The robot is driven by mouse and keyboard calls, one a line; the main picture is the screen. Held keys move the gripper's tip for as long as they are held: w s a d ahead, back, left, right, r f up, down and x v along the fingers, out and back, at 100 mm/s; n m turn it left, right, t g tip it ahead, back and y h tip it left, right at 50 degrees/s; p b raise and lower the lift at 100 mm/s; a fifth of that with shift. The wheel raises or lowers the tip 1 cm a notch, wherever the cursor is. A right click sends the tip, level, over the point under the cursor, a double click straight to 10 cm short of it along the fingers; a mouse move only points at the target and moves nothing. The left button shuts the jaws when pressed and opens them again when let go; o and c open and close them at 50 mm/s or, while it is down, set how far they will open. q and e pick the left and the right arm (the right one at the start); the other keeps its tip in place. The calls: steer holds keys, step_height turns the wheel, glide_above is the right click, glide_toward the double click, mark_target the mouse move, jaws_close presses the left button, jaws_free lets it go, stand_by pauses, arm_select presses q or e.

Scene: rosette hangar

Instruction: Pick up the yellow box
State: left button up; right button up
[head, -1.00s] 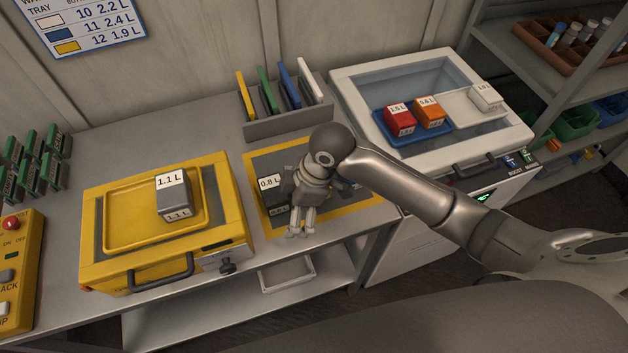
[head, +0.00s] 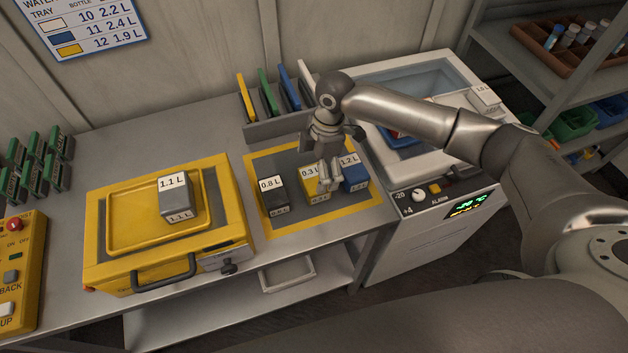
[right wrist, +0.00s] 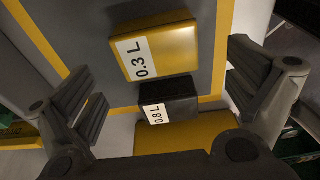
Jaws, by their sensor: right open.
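The yellow box (head: 309,184), labelled 0.3 L, sits on the grey mat with a yellow border (head: 287,155), between a black box (head: 272,192) labelled 0.8 L and a blue box (head: 356,174) labelled 1.2 L. My right gripper (head: 329,186) points down over the yellow box, and its fingers hide part of that box. In the right wrist view the open, empty fingers (right wrist: 165,85) are spread wide. The yellow box (right wrist: 160,50) lies between and slightly beyond them there, with the black box (right wrist: 178,110) below it. My left gripper is not in view.
A yellow case (head: 100,240) with a grey 1.1 L box (head: 174,200) on its lid stands left of the mat. A rack of coloured plates (head: 262,130) is behind. A white freezer (head: 430,225) stands right, partly behind my right arm.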

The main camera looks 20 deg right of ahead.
mark_target(314, 178)
steer(key=shift+f+p, duration=0.45)
steer(key=shift+f, duration=0.2)
steer(key=f, duration=0.2)
steer(key=f+p, duration=0.1)
steer(key=shift+a+f, duration=0.2)
steer(key=shift+a, duration=0.1)
steer(key=shift+w+f, duration=0.1)
steer(key=shift+f, duration=0.3)
steer(key=shift+c, duration=0.3)
steer(key=c, duration=1)
steer(key=shift+r, duration=0.1)
